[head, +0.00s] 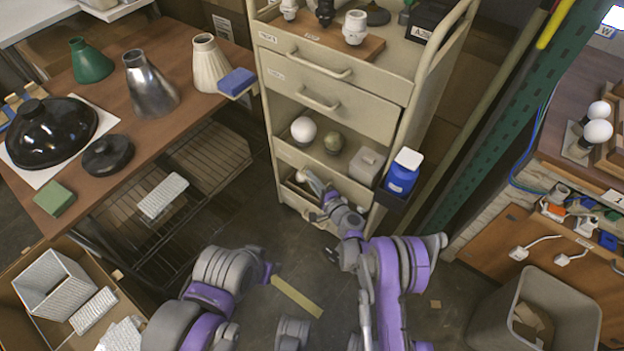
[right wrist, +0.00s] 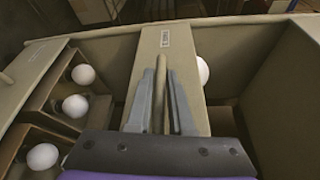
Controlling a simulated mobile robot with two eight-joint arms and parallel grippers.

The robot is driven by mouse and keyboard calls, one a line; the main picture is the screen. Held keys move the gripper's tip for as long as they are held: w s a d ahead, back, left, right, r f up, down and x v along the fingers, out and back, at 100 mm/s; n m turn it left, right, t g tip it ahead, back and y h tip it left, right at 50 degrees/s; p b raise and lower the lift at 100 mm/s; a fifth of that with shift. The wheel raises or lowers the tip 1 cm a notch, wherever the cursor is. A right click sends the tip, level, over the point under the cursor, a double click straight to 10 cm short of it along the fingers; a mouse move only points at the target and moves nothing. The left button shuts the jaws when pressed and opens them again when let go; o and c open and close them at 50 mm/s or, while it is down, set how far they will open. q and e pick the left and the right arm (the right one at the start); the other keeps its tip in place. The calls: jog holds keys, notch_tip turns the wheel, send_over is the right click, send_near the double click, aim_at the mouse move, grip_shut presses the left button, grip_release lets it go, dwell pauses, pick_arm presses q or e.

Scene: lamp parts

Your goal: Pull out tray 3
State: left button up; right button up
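In the head view the beige cart has a stack of drawers. A front panel (head: 311,163) stands below an open space that holds a white bulb (head: 303,129) and an olive bulb. My right gripper (head: 317,186) is at this panel. In the right wrist view the labelled panel (right wrist: 166,42) has a bar handle (right wrist: 161,95), and my right gripper's fingers (right wrist: 165,80) lie on both sides of it, close against it. The label is too small to read surely. My left arm shows at lower left; I cannot make out its gripper.
A lower tray (right wrist: 30,100) with white bulbs in compartments shows in the right wrist view. A blue bottle (head: 402,173) hangs at the cart's right side. A grey bin (head: 530,310) stands at right. A table (head: 150,130) with lampshades is at left. Floor before the cart is mostly clear.

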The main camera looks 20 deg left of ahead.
grip_shut()
dwell(1.0)
